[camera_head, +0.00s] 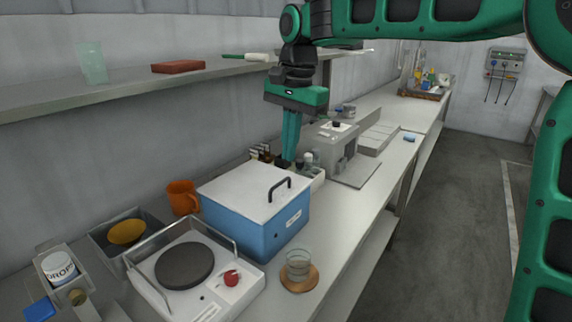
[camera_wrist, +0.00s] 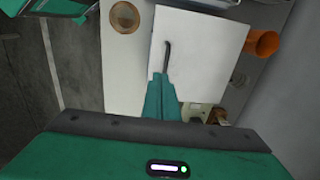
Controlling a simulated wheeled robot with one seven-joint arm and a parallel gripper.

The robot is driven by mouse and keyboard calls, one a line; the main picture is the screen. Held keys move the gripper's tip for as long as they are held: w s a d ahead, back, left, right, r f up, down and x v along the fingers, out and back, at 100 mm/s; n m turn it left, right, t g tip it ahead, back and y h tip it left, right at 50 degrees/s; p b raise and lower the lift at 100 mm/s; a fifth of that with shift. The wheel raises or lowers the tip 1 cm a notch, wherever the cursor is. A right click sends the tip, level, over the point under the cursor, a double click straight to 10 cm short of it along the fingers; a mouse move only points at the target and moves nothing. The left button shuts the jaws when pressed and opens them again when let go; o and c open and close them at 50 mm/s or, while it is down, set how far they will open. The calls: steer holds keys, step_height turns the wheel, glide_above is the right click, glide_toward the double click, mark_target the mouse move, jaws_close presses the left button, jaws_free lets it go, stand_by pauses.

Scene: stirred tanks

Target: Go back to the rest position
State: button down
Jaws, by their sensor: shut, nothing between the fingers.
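My gripper (camera_head: 287,162) hangs pointing down above the far side of the blue box with the white lid (camera_head: 250,190). Its green fingers are together with nothing between them. In the wrist view the fingertips (camera_wrist: 164,76) overlap the end of the black lid handle (camera_wrist: 167,56); I cannot tell whether they touch it. The lid lies flat on the box. My green arm reaches in from the upper right in the head view.
A hotplate (camera_head: 185,265), a glass on a round wooden coaster (camera_head: 300,279) and an orange mug (camera_head: 183,197) stand near the box. Small bottles and a grey device (camera_head: 334,148) are behind it. A shelf (camera_head: 130,86) runs along the wall. The aisle floor (camera_head: 460,220) is clear.

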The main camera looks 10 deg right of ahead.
step_height(320, 180, up, 6)
steer(key=r, duration=0.1)
steer(key=s+d+f, duration=0.3)
steer(key=d, duration=0.4)
steer(key=s+d+f, duration=0.3)
steer(key=d, duration=0.5)
steer(key=s+d+f+n, duration=0.1)
steer(key=s+d+f, duration=0.7)
steer(key=s, duration=0.5)
steer(key=s+d+f+n, duration=0.1)
steer(key=s+d+f, duration=0.8)
steer(key=s, duration=0.4)
steer(key=shift+d+f+g+h, duration=0.2)
steer(key=shift+f+g+h, duration=0.1)
steer(key=shift+f+g, duration=0.1)
